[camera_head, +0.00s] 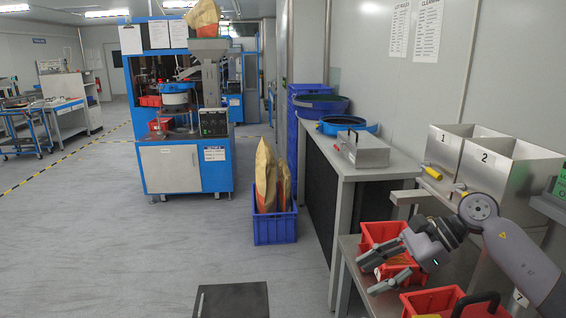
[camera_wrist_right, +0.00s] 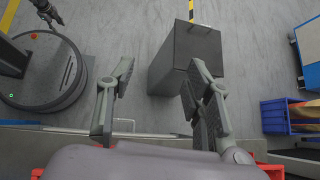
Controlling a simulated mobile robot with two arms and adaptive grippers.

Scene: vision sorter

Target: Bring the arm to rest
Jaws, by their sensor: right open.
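My right arm comes in from the right edge in the head view. My right gripper (camera_head: 370,275) is open and empty, over the red bins at the lower right. In the right wrist view its two fingers (camera_wrist_right: 158,80) stand wide apart with only floor and a dark box between and beyond them. One red bin (camera_head: 382,232) is partly hidden behind the gripper; another red bin (camera_head: 435,301) with a black handle in front of it is just below. My left gripper does not show in the head view.
A grey bench (camera_head: 372,172) carries a metal box (camera_head: 360,150). Metal hoppers (camera_head: 505,172) marked 1 and 2 stand behind my right arm. A blue crate (camera_head: 274,228) with paper sacks and a dark box (camera_head: 232,300) are on the floor. The left floor is open.

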